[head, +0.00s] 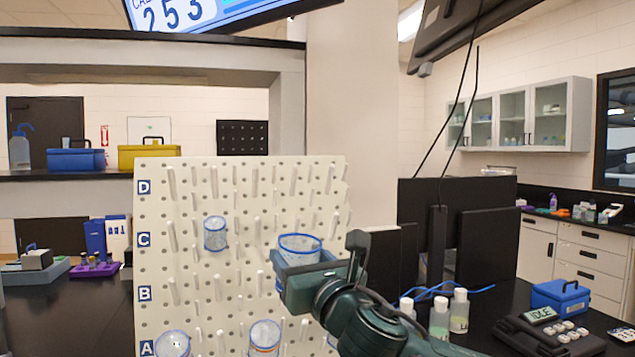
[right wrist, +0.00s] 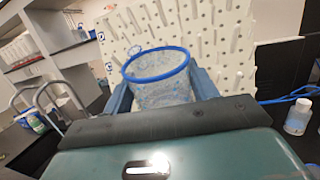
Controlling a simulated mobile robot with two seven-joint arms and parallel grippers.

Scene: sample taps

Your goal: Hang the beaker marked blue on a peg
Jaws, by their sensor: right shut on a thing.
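My right gripper (head: 303,268) is shut on a clear beaker with a blue rim (head: 300,244), in front of the pegboard's right half, between rows C and B. In the right wrist view the beaker (right wrist: 160,88) sits upright between the two fingers, its open mouth up. The white pegboard (head: 200,270) carries rows of pale pegs (head: 257,227) and letter labels A to D. I cannot tell whether the beaker touches a peg; the gripper hides its lower part. My left gripper is not in view.
A small blue-rimmed beaker (head: 215,233) is on the board at row C. More blue-rimmed beakers (head: 172,343) (head: 265,335) are near row A. Bottles (head: 459,311), a blue box (head: 560,298) and dark monitors (head: 487,245) stand to the right. Several upper pegs look bare.

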